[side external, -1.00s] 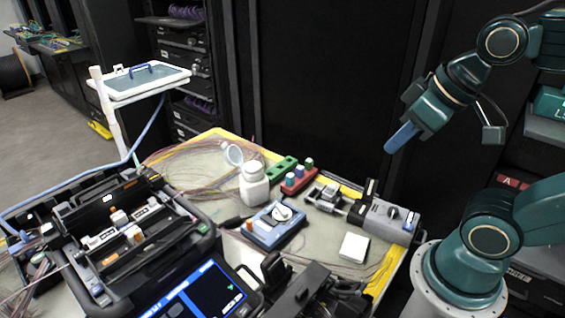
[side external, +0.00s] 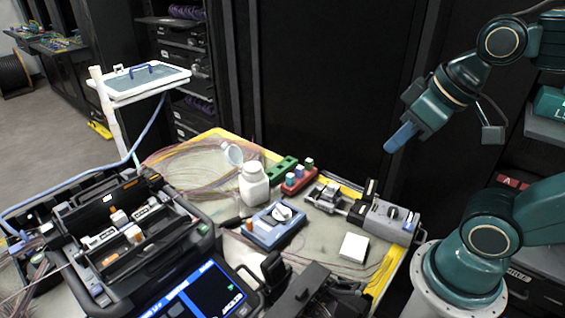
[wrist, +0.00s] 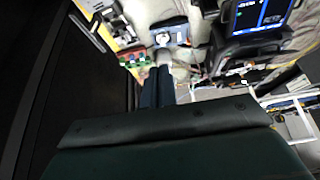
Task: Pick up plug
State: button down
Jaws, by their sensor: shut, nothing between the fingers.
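My gripper (side external: 390,147) is raised at the right, well above and apart from the table, with its blue fingers shut and empty. In the wrist view the closed fingers (wrist: 158,72) point towards the table. Several small coloured pieces with blue, green and white parts stand in a red block (side external: 297,183) on the table; I cannot tell which, if any, is the plug. A green block (side external: 281,168) lies just behind the red one. These blocks are small and partly hidden in the wrist view.
A white bottle (side external: 254,187), a blue device with a round white top (side external: 273,225), a grey device (side external: 385,219) and a white square (side external: 353,247) share the table. A large black splicer (side external: 150,250) fills the front left. Loose fibres lie behind. A dark cabinet stands behind my gripper.

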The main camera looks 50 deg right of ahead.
jog(key=c, duration=1.2)
grip_release()
jog(key=shift+w, duration=0.1)
jog(key=w+d+m+g, duration=0.1)
jog(key=w+d+m, duration=0.15)
jog(key=w, duration=0.35)
jog(key=w+d+f+m+g, duration=0.1)
jog(key=w+d+m, duration=0.1)
jog(key=w+m, duration=0.3)
jog(key=w+d+m+g, duration=0.1)
jog(key=w+d+m, duration=0.1)
jog(key=w, duration=0.5)
jog(key=w+d+f+m+g, duration=0.2)
jog(key=w+d+f+m, duration=0.6)
jog(key=f, duration=0.7)
jog(key=w+d, duration=0.2)
jog(key=w, duration=0.2)
jog(key=shift+w+f+g, duration=0.25)
jog(key=shift+w+g, duration=0.05)
jog(key=shift+f+m, duration=0.1)
jog(key=shift+m, duration=0.15)
